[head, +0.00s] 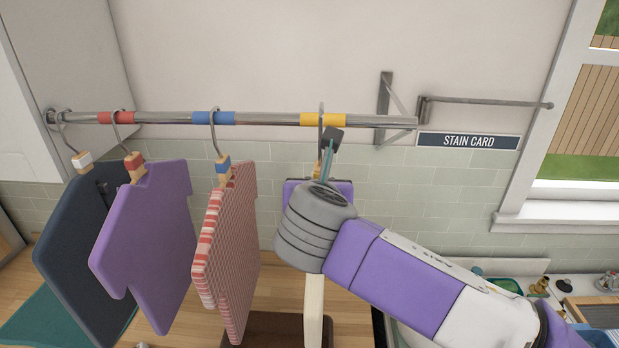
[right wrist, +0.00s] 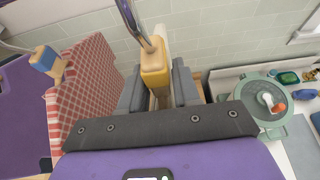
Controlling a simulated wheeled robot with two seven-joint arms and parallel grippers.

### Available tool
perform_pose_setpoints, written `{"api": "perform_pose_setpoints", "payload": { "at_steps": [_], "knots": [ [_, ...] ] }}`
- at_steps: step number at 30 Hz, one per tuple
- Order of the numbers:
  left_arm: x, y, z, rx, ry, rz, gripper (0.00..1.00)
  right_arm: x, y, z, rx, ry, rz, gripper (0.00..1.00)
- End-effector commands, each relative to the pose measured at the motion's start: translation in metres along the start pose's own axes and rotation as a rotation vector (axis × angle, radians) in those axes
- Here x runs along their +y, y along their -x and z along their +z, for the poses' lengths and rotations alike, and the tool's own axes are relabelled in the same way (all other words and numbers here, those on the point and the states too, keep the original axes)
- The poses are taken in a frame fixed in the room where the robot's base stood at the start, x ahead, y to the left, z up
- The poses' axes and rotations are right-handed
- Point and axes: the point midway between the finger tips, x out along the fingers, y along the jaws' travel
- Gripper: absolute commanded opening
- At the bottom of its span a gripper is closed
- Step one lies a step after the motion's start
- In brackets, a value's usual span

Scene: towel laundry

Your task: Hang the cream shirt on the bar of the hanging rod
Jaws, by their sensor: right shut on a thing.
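The cream shirt (head: 313,310) hangs edge-on below my right gripper, mostly hidden by my arm in the head view. Its hanger has a yellow block (right wrist: 154,68) and a metal hook (head: 321,118). The hook is at the yellow band (head: 340,120) of the hanging rod's bar (head: 275,119) and appears to be over the bar. My right gripper (head: 330,143) is shut on the hanger just below the bar; in the right wrist view its grey fingers (right wrist: 158,92) stand either side of the hanger's neck. My left gripper is in neither view.
A dark shirt (head: 80,255), a purple shirt (head: 148,250) and a red checked shirt (head: 228,250) hang to the left. A wall bracket (head: 385,105) and stain card sign (head: 469,141) are to the right. A green round container (right wrist: 262,100) sits on the counter.

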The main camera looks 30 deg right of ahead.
Motion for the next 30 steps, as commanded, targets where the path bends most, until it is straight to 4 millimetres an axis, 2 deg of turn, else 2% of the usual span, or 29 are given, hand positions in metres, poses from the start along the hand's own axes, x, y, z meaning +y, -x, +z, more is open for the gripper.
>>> {"api": "perform_pose_setpoints", "payload": {
  "at_steps": [30],
  "knots": [
    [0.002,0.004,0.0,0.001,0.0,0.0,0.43,0.0,-0.074,0.031,-0.001,0.0,-0.001,0.0]
  ]
}}
